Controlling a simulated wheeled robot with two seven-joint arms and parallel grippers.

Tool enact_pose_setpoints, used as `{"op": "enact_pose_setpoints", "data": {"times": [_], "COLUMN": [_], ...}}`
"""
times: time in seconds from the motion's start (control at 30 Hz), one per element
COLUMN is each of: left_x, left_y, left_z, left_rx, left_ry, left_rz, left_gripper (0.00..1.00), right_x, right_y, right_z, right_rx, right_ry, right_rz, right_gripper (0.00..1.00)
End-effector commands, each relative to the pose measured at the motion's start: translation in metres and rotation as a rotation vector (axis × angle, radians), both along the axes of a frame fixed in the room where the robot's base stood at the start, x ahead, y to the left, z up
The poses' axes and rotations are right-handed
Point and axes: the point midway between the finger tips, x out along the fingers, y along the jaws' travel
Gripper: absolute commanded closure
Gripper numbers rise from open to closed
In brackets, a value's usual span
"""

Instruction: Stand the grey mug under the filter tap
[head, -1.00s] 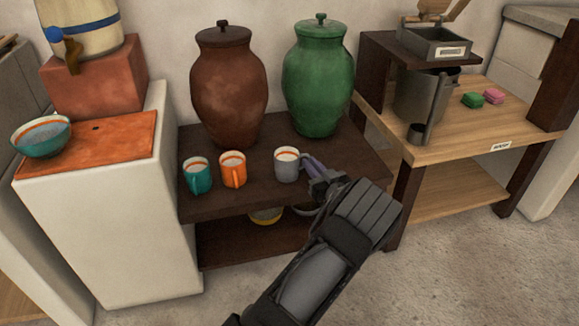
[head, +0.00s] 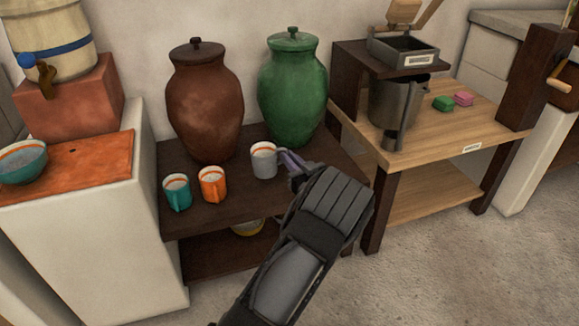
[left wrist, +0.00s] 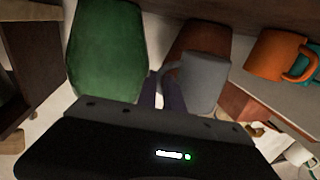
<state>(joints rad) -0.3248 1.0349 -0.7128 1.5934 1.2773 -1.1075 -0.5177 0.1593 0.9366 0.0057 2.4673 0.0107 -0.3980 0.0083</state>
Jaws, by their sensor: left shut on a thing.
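The grey mug (head: 263,163) is upright, raised a little above the dark low table. My left gripper (head: 287,160) is shut on its handle from the right. In the left wrist view the mug (left wrist: 206,80) is at the fingertips (left wrist: 163,92), with the handle between the fingers. The filter tap (head: 45,73) is on a cream, blue-banded crock (head: 50,32) at upper left, standing on a red block (head: 70,110). An orange-red top (head: 95,166) lies in front of and below the tap. My right gripper is not in view.
A teal mug (head: 177,194) and an orange mug (head: 211,185) stand left of the grey mug. Brown (head: 205,105) and green (head: 293,90) lidded jars stand behind. A teal bowl (head: 22,165) sits at the orange-red top's left end; the rest of that top is clear.

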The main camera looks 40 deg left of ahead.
Motion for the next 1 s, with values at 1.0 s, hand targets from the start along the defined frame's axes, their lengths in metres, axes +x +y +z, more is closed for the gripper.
{"op": "enact_pose_setpoints", "data": {"times": [1.0], "left_x": [0.0], "left_y": [0.0], "left_z": [0.033], "left_rx": [0.001], "left_ry": [0.001], "left_rz": [0.0], "left_gripper": [1.0], "right_x": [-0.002], "right_y": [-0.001], "right_z": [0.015], "right_rx": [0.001], "right_ry": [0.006], "right_rz": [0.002], "right_gripper": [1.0]}}
